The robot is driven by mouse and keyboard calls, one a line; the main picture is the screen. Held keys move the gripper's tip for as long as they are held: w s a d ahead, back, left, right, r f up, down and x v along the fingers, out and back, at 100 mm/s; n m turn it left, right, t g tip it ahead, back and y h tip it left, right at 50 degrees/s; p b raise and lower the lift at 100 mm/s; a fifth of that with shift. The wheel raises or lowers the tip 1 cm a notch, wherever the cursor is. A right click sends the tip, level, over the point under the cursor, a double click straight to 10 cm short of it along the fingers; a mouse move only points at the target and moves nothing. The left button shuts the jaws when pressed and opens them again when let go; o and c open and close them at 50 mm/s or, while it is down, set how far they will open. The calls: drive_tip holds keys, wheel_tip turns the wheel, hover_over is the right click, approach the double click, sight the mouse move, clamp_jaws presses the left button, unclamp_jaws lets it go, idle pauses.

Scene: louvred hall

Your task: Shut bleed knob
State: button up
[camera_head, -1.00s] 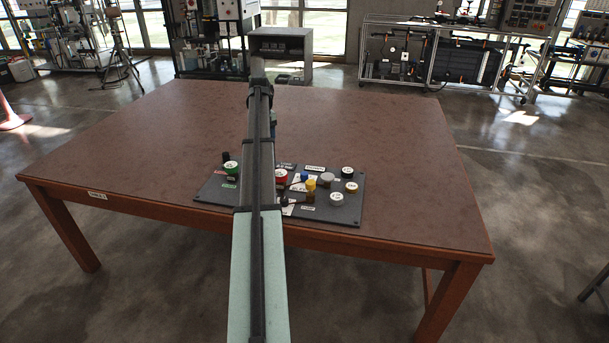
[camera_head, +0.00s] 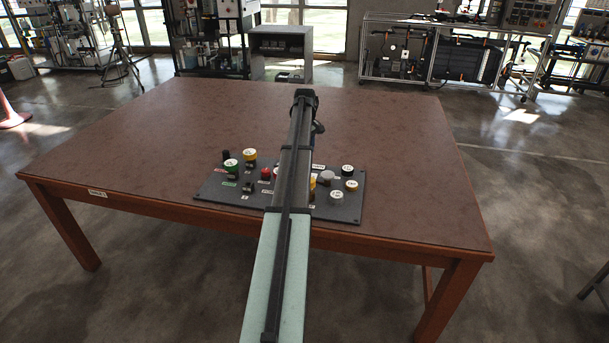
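A dark panel (camera_head: 354,213) with several knobs lies near the front edge of the table. Left of my arm are a green knob (camera_head: 231,164), a yellow knob (camera_head: 250,155) and a small red knob (camera_head: 265,174). Right of it are a grey knob (camera_head: 327,177), a black one with a white top (camera_head: 348,170), a yellow-rimmed one (camera_head: 351,185) and a white one (camera_head: 336,197). The labels are too small to read, so I cannot tell which is the bleed knob. My arm hides the panel's middle. My gripper (camera_head: 319,127) is mostly hidden behind the arm's far end, beyond the panel.
The brown table (camera_head: 400,130) is clear around the panel. A grey cabinet (camera_head: 282,50) and equipment racks (camera_head: 430,55) stand well behind it.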

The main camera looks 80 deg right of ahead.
drive_tip(key=shift+f+n, duration=1.6)
drive_tip(key=shift+n, duration=2.35)
drive_tip(key=shift+f+n, duration=1.55)
drive_tip(key=shift+n, duration=2.45)
drive_tip(key=shift+f+n, duration=1.6)
drive_tip(key=shift+n, duration=2.35)
drive_tip(key=shift+f, duration=0.1)
drive_tip(key=shift+f, duration=0.3)
clamp_jaws()
